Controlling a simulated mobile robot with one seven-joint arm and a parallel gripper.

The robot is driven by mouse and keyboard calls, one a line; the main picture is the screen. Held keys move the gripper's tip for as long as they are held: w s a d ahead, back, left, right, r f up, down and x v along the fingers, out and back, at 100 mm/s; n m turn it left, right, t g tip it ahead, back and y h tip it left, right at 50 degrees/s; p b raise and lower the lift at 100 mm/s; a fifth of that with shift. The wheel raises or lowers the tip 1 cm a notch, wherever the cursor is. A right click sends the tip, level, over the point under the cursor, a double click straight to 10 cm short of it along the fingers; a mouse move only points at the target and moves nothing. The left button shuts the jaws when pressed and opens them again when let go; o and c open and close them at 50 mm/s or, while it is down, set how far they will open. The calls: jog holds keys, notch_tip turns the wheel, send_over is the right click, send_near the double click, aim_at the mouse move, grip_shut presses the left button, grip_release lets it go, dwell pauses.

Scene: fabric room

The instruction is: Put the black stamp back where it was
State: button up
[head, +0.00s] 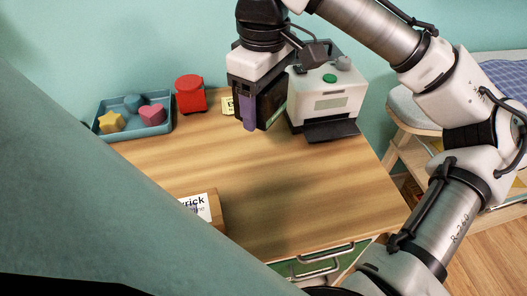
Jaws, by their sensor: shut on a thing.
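My gripper (256,116) hangs above the back of the wooden desk (320,185), in front of a white machine. A purple finger shows on its near side. It is shut on a dark, boxy thing (271,98) that looks like the black stamp, mostly hidden by the fingers and gripper body. I cannot tell whether the stamp touches the desk. A small yellow card (228,106) with a black letter stands just left of the gripper, partly covered by it.
A blue tray (105,135) with a star, a heart and another shape is at the back left, beside a red block-like object (190,94). The white machine (330,95) with a green button is close right. A lettered wooden sign (214,208) stands in front. The desk's middle is clear.

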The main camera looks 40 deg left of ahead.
notch_tip(320, 180, down, 13)
jog(key=shift+f+b, duration=0.1)
jog(key=shift+b, duration=0.65)
jog(key=shift+f, duration=0.1)
jog(key=o, duration=1)
notch_tip(320, 180, up, 12)
jog(key=shift+r+p, duration=0.15)
jog(key=shift+p, duration=0.7)
